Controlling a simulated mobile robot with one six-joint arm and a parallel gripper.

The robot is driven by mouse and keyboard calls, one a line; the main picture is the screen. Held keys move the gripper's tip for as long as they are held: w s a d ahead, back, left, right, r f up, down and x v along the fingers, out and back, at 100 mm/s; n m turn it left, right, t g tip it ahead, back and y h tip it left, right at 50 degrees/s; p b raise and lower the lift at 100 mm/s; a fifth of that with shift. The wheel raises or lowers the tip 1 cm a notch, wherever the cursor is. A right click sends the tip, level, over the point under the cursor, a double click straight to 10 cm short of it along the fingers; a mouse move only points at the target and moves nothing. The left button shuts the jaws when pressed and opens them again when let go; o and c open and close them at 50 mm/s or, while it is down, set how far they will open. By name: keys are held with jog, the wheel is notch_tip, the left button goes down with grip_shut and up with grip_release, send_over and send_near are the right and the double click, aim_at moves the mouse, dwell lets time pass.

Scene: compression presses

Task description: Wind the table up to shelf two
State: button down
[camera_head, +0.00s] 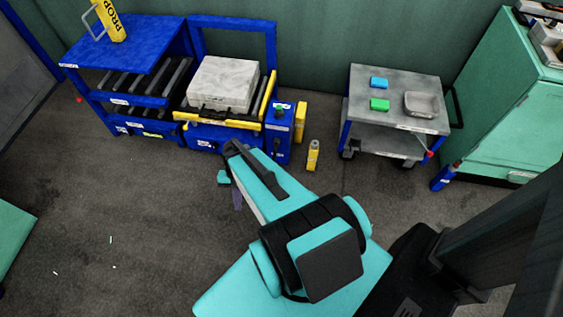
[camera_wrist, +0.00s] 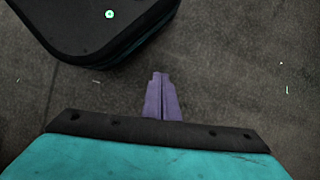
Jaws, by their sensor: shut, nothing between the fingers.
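The lift table (camera_head: 218,122), with a yellow edge and blue frame, stands against the back wall and carries a pale grey block (camera_head: 222,83). A blue box (camera_head: 279,132) with a green top part and a dark, unclear part on its front adjoins its right side. The blue shelf rack (camera_head: 125,55) stands directly left of the table, with dark rollers on a level below its top. My gripper (camera_head: 237,199) hangs over the floor in front of the table, apart from it. Its purple fingers (camera_wrist: 162,96) are shut and empty in the wrist view.
A yellow bottle (camera_head: 313,156) stands on the floor right of the table. A grey cart (camera_head: 395,95) holds a blue block, a green block and a tray. A green cabinet (camera_head: 505,125) stands at the right. The floor (camera_head: 120,200) at left front is mostly clear.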

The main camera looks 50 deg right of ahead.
aim_at(274, 153)
jog(key=w+d+f+m+t+y+b, duration=0.1)
jog(key=w+d+f+m+t+b, duration=0.2)
jog(key=d+b, duration=0.35)
jog(key=w+d+f+m+b, duration=0.3)
jog(key=d+f+m+b, duration=0.15)
jog(key=d, duration=0.25)
jog(key=w+d+f+m+t+y+b, duration=0.1)
jog(key=w+d+f+m+t+b, duration=0.15)
jog(key=d+f+b, duration=0.35)
jog(key=s+d+f+m+t+b, duration=0.1)
jog(key=d+m+b, duration=0.4)
jog(key=d, duration=0.7)
jog(key=s+d+f+m+t+h+b, duration=0.1)
jog(key=s+d+f+m+t+b, duration=0.1)
jog(key=d+b, duration=0.7)
jog(key=s+d+m+t, duration=0.1)
jog(key=d+m, duration=0.1)
jog(key=d, duration=0.2)
jog(key=shift+m+h+b, duration=0.3)
jog(key=shift+m+b, duration=0.05)
jog(key=shift+m, duration=0.05)
jog(key=shift+f, duration=0.1)
jog(key=w+a+r+b+x, duration=0.1)
jog(key=b+x, duration=0.5)
jog(key=x, duration=0.6)
jog(key=shift+w+a, duration=0.25)
jog(key=shift+w, duration=0.45)
